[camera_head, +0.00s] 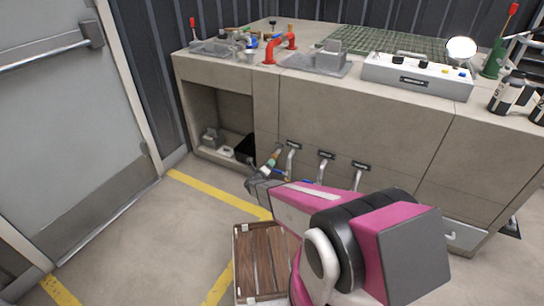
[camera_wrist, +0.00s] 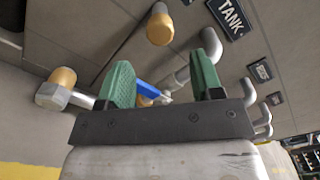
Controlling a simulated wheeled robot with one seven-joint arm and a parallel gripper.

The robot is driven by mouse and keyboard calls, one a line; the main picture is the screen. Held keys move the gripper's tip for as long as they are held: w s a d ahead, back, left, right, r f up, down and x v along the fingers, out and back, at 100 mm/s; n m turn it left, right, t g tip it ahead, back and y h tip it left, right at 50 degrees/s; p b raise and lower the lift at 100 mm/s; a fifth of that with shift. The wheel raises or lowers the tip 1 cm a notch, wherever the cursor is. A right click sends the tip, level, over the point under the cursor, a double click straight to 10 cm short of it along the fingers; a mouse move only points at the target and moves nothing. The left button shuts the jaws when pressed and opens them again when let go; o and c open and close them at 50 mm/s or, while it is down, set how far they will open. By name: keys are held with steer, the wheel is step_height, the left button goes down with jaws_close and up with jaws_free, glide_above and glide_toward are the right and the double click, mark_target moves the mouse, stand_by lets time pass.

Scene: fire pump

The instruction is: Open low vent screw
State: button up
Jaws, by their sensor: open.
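My gripper (camera_head: 269,164) is low at the front of the grey bench, close to the pipes on its face. In the wrist view its two green fingers (camera_wrist: 160,78) are apart with nothing held. A blue lever (camera_wrist: 146,90) on a small brass and metal fitting shows beyond the gap between the fingers. A brass-tipped pipe (camera_wrist: 160,26) sticks out above the gap. Another brass-ended fitting with a metal nut (camera_wrist: 60,90) is left of the left finger. I cannot tell which of these is the low vent screw.
A TANK label (camera_wrist: 231,15) is at upper right in the wrist view. Bent metal pipes (camera_head: 325,168) line the bench front (camera_head: 345,120). A wooden slatted crate (camera_head: 262,262) stands on the floor below my arm. An open cubby (camera_head: 222,120) is at left.

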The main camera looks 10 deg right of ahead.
mark_target(274, 158)
steer(key=x, duration=0.9)
steer(key=shift+w+d, duration=0.2)
steer(key=c, duration=0.9)
